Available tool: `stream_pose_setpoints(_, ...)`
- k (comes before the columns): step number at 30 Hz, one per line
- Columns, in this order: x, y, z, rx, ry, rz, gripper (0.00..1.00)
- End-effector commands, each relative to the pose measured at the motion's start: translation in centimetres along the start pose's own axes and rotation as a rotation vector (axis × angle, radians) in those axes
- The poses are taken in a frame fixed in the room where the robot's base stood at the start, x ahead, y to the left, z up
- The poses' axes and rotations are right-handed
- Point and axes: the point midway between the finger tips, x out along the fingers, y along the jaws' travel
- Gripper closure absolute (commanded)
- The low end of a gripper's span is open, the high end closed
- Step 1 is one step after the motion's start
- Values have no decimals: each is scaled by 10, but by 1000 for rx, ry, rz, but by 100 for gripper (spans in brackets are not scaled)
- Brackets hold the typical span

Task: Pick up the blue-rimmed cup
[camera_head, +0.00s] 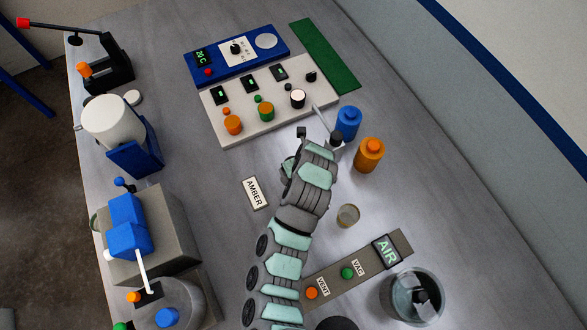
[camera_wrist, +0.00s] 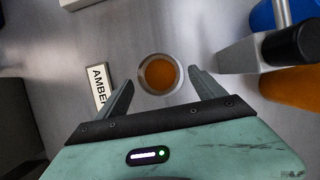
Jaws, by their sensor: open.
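A round cup (camera_wrist: 142,84) with amber-orange contents stands upright in the wrist view. Its rim looks pale grey; I cannot make out any blue on it. My gripper (camera_wrist: 161,76) is open and empty, its two fingers reaching to either side of the cup in the picture. I cannot tell the height gap between fingertips and cup, and I see no contact. In the head view my gripper (camera_head: 312,165) covers the spot between the AMBER label (camera_head: 254,193) and the orange bottle, so this cup seems hidden there. Another small cup (camera_head: 348,215) stands to the right of my arm.
A blue bottle (camera_head: 348,123) and an orange bottle (camera_head: 369,157) stand right of my gripper, with a black-topped piece with a metal rod (camera_wrist: 283,46) close by. A control panel (camera_head: 215,104) lies beyond. A VENT/VAC strip (camera_head: 331,283) and glass vessel (camera_head: 393,292) lie nearer.

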Motion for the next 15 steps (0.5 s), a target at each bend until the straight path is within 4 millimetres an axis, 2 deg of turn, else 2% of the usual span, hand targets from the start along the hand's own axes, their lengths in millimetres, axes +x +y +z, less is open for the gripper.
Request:
stream_pose_setpoints(3, 10, 0, 0, 0, 0, 1, 21)
stream_pose_setpoints(11, 21, 1, 1, 0, 1, 1, 21)
stream_pose_setpoints(15, 35, 2, 2, -2, 3, 2, 21)
